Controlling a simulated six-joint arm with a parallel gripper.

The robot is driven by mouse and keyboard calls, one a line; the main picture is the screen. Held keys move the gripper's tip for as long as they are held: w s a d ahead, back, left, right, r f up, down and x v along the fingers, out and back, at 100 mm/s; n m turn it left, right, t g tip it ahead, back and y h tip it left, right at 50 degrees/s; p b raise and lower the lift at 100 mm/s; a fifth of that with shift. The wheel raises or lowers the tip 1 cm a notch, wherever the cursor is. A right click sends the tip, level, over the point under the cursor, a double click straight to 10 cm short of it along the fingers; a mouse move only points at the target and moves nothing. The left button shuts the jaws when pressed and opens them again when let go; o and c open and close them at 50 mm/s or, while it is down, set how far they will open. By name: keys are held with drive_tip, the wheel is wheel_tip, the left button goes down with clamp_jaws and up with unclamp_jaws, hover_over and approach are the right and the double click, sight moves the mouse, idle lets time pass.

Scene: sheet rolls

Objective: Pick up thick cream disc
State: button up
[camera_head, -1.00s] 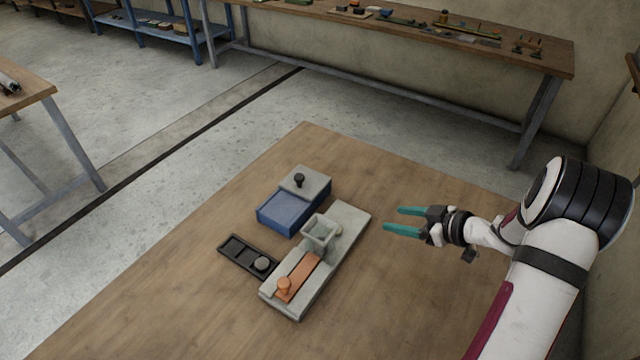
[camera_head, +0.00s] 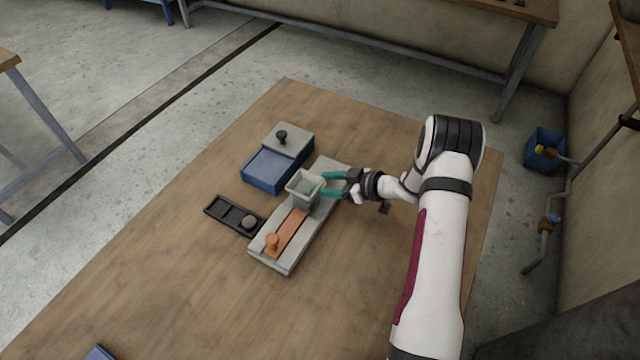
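My gripper (camera_head: 323,184) has its two teal fingers apart, one on each side of the spot just right of the grey square hopper (camera_head: 304,187). The hopper stands on a long grey base (camera_head: 274,257). A small pale piece showed there earlier; it may be the thick cream disc, but I cannot make it out clearly between the fingers now. I cannot tell if the fingers touch anything. A grey round disc (camera_head: 249,222) sits in the right end of a black slotted tray (camera_head: 212,211).
An orange slide with a knob (camera_head: 272,242) lies on the base in front of the hopper. A blue box (camera_head: 264,174) with a grey, black-knobbed lid (camera_head: 290,140) stands behind.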

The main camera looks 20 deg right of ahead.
clamp_jaws()
drive_tip(key=shift+r, duration=0.1)
